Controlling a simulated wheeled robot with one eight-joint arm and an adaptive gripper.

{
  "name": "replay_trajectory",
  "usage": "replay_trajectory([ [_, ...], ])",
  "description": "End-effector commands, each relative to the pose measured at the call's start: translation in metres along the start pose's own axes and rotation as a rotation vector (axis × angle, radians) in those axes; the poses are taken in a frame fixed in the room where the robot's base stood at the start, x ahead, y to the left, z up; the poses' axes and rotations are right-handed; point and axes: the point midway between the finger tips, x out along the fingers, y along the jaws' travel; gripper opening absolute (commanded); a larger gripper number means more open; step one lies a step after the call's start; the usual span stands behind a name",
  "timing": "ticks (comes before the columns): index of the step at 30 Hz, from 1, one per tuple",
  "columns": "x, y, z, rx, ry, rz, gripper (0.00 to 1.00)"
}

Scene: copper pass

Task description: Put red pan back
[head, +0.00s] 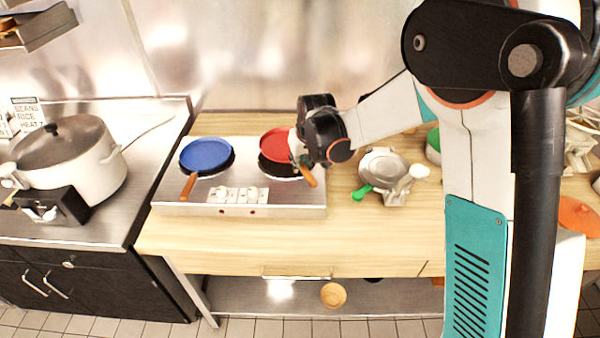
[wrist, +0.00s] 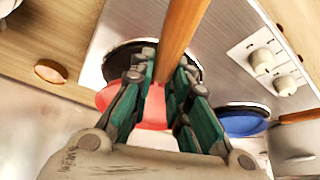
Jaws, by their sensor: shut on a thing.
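The red pan (head: 273,143) is at the right burner of the two-burner hot plate (head: 170,209), its wooden handle (head: 308,176) pointing toward the front right. It appears slightly above or offset from the black burner (head: 278,167); exact contact is hard to tell. My gripper (head: 303,160) is shut on the handle. In the wrist view, the green-padded fingers of my gripper (wrist: 160,95) close around the wooden handle (wrist: 181,38), with part of the red pan (wrist: 152,113) behind them. The fingers hide much of the pan there.
A blue pan (head: 206,153) sits on the left burner, its handle toward the front. A white pot (head: 95,175) stands on the left counter. Bare wooden counter (head: 240,255) lies in front.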

Motion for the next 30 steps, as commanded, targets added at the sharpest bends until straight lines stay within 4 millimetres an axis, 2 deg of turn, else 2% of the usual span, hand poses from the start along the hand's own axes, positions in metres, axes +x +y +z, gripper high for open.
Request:
replay_trajectory([
  [10, 0.038, 0.0, 0.016, 0.0, 0.001, 0.0, 0.0],
  [21, 0.042, 0.0, 0.018, 0.0, 0.0, 0.0, 0.0],
  [22, 0.041, 0.0, 0.018, 0.0, 0.0, 0.0, 0.21],
  [24, 0.041, 0.0, 0.018, 0.0, 0.0, 0.0, 0.36],
  [30, 0.041, 0.0, 0.017, 0.0, 0.0, 0.0, 0.36],
])
